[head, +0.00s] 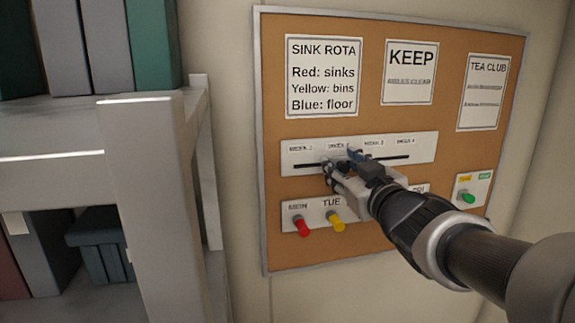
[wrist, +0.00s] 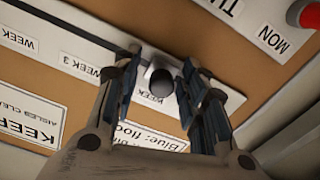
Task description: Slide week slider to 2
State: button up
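The week slider is a white strip (head: 424,146) with a dark slot on the corkboard; it also shows in the wrist view (wrist: 228,78). Labels run from week 1 (head: 300,148) to week 4 (head: 406,141). The dark round slider knob (wrist: 162,83) sits between my fingers in the wrist view, around where the week 2 label (head: 337,147) is in the head view. My gripper (head: 342,160) is at the strip with its fingers (wrist: 160,72) astride the knob. A gap shows on the left of the knob; contact on the right is unclear. My fingers hide the knob in the head view.
Below the strip are a red peg (head: 301,226) under MON and a yellow peg (head: 336,221) under TUE. A green knob (head: 468,198) is at the lower right. Paper notices hang above. A white shelf (head: 150,190) stands close on the left.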

jog(key=s+d, duration=0.2)
jog(key=s, duration=1)
jog(key=shift+d, duration=0.15)
jog(key=shift+w+f, duration=0.1)
jog(key=s+d+f+m+g+h+b, duration=0.2)
jog(key=f+b, duration=0.4)
jog(key=f, duration=0.4)
jog(key=s+d+f+m+g+h+b, duration=0.25)
jog(key=f+b, duration=0.25)
jog(key=f, duration=0.4)
jog(key=s+d+f+m+g+h+b, duration=0.1)
jog(key=s+d+f+m+h+b, duration=0.15)
jog(key=f+b, duration=0.55)
jog(key=s+a+f+n+g+y+b, duration=0.1)
jog(key=s+a+f+g+b, duration=0.2)
jog(key=s+f, duration=0.4)
jog(key=s+a+f+g+y+b, duration=0.2)
jog(key=s+a+f+g+b, duration=0.2)
jog(key=f, duration=1.1)
jog(key=s+a, duration=0.2)
jog(key=s, duration=0.1)
jog(key=shift+s+f+n+y, duration=0.25)
jog(key=shift+f+n+y, duration=0.05)
jog(key=shift+n, duration=0.1)
